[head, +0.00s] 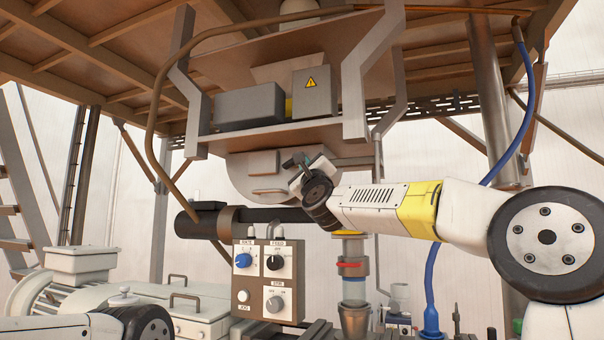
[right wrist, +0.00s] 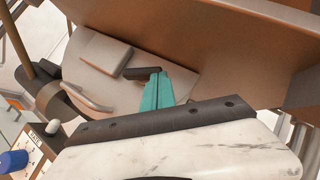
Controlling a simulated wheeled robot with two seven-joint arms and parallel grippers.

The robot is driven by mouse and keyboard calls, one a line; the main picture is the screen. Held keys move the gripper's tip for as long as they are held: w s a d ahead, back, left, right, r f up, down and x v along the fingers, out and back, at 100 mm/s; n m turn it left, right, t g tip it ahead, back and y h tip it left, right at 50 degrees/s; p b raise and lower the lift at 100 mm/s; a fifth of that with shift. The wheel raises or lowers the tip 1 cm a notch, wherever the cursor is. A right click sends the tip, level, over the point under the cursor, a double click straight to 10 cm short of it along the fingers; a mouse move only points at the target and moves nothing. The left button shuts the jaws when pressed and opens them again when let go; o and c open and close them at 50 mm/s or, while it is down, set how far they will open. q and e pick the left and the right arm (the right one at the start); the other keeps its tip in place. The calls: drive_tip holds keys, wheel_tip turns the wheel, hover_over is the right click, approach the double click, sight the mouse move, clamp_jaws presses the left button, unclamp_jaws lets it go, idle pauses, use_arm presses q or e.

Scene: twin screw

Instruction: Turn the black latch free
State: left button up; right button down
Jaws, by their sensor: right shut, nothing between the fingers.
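The black latch (right wrist: 142,73) is a short dark bar on the face of a round grey-beige housing in the right wrist view. It lies nearly level, beside a raised grey plate (right wrist: 104,58). My right gripper (right wrist: 158,78) has its teal fingers together and empty. Their tips overlap the right end of the latch in this view; I cannot tell whether they touch it. In the head view my right gripper (head: 291,161) is in front of the housing (head: 240,175), and I cannot make out the latch clearly there. My left gripper is out of view.
A control box (head: 268,278) with knobs stands below the housing. A dark horizontal pipe (head: 285,214) runs beneath it. A shelf with a grey box (head: 250,108) and a warning-marked box (head: 315,92) hangs above. A curved handle (right wrist: 85,97) is on the housing's lower left.

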drive_tip(key=r+n+g+y, duration=0.1)
drive_tip(key=n, duration=0.1)
drive_tip(key=n+g+y, duration=0.1)
drive_tip(key=n, duration=0.1)
drive_tip(key=shift+r+g, duration=0.3)
drive_tip(key=shift+r, duration=0.05)
drive_tip(key=shift+a+r, duration=0.25)
drive_tip(key=shift+r, duration=0.75)
idle(0.4)
approach(305, 149)
drive_tip(key=shift+s+a, duration=0.8)
drive_tip(key=shift+a, duration=0.2)
drive_tip(key=shift+v, duration=1.15)
